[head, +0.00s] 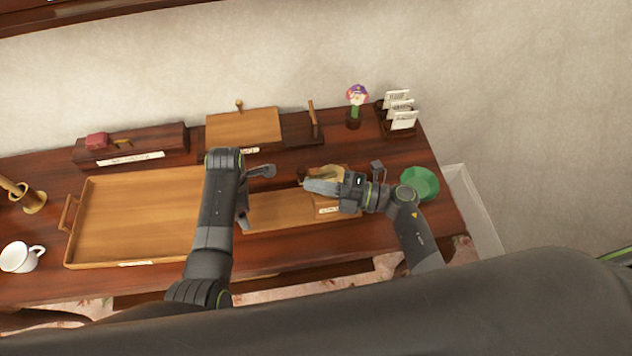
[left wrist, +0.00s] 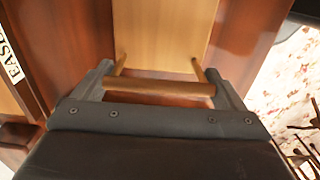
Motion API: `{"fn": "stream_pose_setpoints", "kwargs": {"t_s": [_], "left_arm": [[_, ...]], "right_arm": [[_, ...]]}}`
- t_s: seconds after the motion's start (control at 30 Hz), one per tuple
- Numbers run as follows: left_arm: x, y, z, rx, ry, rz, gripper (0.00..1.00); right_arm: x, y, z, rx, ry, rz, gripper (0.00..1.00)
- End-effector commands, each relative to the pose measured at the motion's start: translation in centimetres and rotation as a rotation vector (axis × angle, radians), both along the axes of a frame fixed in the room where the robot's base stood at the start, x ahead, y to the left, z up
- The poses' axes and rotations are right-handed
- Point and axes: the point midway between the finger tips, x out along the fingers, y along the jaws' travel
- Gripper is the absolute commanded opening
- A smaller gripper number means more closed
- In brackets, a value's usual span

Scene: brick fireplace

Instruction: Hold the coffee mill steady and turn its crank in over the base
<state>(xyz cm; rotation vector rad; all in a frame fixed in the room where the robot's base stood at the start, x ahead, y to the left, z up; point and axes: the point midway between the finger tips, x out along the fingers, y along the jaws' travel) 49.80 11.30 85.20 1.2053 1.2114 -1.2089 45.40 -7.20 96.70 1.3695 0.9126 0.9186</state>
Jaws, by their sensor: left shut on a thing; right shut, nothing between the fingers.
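The coffee mill, a small wooden box with a label (head: 328,209) and a brass dome (head: 333,173), stands at the right end of a narrow light-wood board (head: 275,211). My right gripper (head: 306,187) is shut and empty. It lies across the mill's upper part, and its fingertips point left. A small brown knob, possibly the crank's end, shows near those tips; the rest of the crank is hidden. My left gripper (left wrist: 165,88) is shut on the wooden handle (left wrist: 160,86) at the board's left end, which my left arm mostly hides in the head view.
A large wooden tray (head: 130,215) fills the left of the table, with a white cup (head: 18,257) beside it. Boxes stand at the back. A green bowl (head: 421,183) is right of my right wrist.

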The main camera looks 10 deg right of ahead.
Motion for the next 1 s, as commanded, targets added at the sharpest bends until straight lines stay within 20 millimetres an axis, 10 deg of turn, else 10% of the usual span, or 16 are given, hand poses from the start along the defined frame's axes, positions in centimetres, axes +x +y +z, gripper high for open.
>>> {"fn": "stream_pose_setpoints", "kwargs": {"t_s": [0.6,1.0], "left_arm": [[0.1,0.0,0.1,0.000,-0.003,0.001,0.56],[0.1,0.0,0.1,0.000,-0.003,0.001,0.56]], "right_arm": [[-7.3,-8.6,-0.2,-0.004,0.005,0.002,0.00],[-8.0,-9.7,-0.2,-0.001,0.003,0.002,0.00]]}}
